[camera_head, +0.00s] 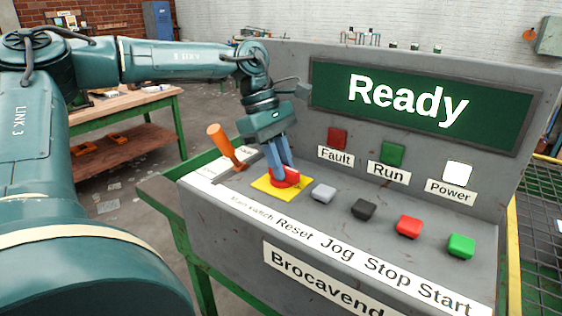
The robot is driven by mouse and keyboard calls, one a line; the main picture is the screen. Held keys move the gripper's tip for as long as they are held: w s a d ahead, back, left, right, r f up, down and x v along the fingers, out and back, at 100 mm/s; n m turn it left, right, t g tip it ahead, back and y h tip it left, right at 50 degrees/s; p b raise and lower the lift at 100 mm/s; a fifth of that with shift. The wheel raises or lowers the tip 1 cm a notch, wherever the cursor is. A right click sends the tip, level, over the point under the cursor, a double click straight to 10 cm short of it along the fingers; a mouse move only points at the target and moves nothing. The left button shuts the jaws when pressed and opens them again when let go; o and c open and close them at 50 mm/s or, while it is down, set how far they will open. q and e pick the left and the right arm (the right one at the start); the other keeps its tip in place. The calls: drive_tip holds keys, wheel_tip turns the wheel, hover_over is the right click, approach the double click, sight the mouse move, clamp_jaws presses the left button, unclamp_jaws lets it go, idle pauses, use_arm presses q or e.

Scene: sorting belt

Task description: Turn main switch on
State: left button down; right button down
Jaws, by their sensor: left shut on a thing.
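The main switch (291,177) is a red knob on a yellow plate (268,187), at the left of the grey control console. My left gripper (281,174) points down at it, with its blue fingers shut on the red knob. The fingers hide part of the knob, so its exact angle is hard to tell. The console's display (420,105) reads "Ready" in white on green. The Power lamp (458,173) is bright white. The Fault lamp (337,138) is dull red and the Run lamp (392,153) is green. My right gripper is not in view.
An orange lever (225,146) stands just left of the switch. Right of it sit the grey Reset (323,193), black Jog (363,209), red Stop (408,226) and green Start (461,245) buttons. A wooden workbench (120,116) stands behind at left.

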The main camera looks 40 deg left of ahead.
use_arm(q)
drive_tip(key=c, duration=1.4)
unclamp_jaws()
drive_tip(key=shift+o, duration=0.2)
drive_tip(key=v, duration=1.3)
